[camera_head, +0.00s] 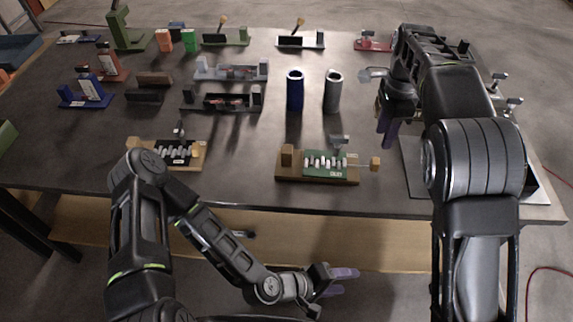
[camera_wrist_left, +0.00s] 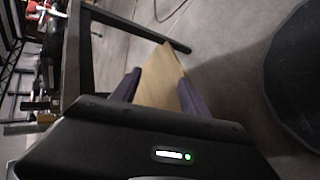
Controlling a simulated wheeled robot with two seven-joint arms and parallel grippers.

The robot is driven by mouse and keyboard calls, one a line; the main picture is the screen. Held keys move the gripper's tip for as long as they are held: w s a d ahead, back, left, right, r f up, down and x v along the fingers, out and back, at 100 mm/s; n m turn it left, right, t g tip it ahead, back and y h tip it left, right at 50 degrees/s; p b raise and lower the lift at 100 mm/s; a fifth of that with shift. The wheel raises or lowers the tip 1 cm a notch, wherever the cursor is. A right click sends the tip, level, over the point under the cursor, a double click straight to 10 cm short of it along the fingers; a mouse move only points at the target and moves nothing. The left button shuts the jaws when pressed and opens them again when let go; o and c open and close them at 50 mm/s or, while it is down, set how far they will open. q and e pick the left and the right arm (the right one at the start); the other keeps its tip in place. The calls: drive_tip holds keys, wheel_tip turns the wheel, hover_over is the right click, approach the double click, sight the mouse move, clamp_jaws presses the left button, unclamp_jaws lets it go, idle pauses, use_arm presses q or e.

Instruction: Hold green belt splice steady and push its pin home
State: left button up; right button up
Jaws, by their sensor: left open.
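The green belt splice (camera_head: 316,171) sits on a tan wooden base near the table's front edge, with white lacing across its middle. A small tan block (camera_head: 375,163) sticks out at its right end, apart from the base, and a grey knob (camera_head: 338,142) stands behind it. My left gripper (camera_head: 345,282) is open and empty, below and in front of the table edge; its two purple fingers also show apart in the left wrist view (camera_wrist_left: 158,88). My right gripper (camera_head: 388,125) hangs over the table, behind and right of the splice; its fingers overlap, so their opening is unclear.
A similar black splice (camera_head: 178,154) stands to the left, partly behind my left arm. Blue (camera_head: 295,92) and grey (camera_head: 333,92) cylinders stand behind the green splice. Several fixtures fill the table's back. The tabletop (camera_head: 240,165) between the two splices is clear.

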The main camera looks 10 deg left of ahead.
sight(286, 157)
use_arm(q)
drive_tip(key=w+d+r+n+t+h, duration=0.1)
drive_tip(key=w+d+r+n+t, duration=0.1)
drive_tip(key=w+r+n+t, duration=0.55)
drive_tip(key=w+a+r+n+t+y, duration=0.1)
drive_tip(key=w+a+r+n, duration=0.1)
drive_tip(key=r, duration=0.2)
drive_tip(key=w+a+r+n+t+y, duration=0.1)
drive_tip(key=w+a+r+n+t, duration=0.1)
drive_tip(key=w+a+r+n, duration=0.1)
drive_tip(key=w+a+r+n+t+y, duration=0.2)
drive_tip(key=w+a+r, duration=0.1)
drive_tip(key=r, duration=0.2)
drive_tip(key=shift+w+t, duration=0.25)
drive_tip(key=w+a+n+y, duration=0.1)
drive_tip(key=a+n+y, duration=0.2)
drive_tip(key=a+n, duration=0.1)
drive_tip(key=w+a+f+n+y, duration=0.1)
drive_tip(key=w+a+n+y, duration=0.1)
drive_tip(key=a+n, duration=0.3)
drive_tip(key=w+a+f+n+y, duration=0.1)
drive_tip(key=w+a+n+y, duration=0.1)
drive_tip(key=a+n+y, duration=0.2)
drive_tip(key=shift+w+a+f+n, duration=0.1)
drive_tip(key=shift+a+f+n, duration=0.2)
drive_tip(key=shift+n, duration=0.55)
drive_tip(key=shift+f, duration=0.2)
drive_tip(key=shift+d, duration=0.1)
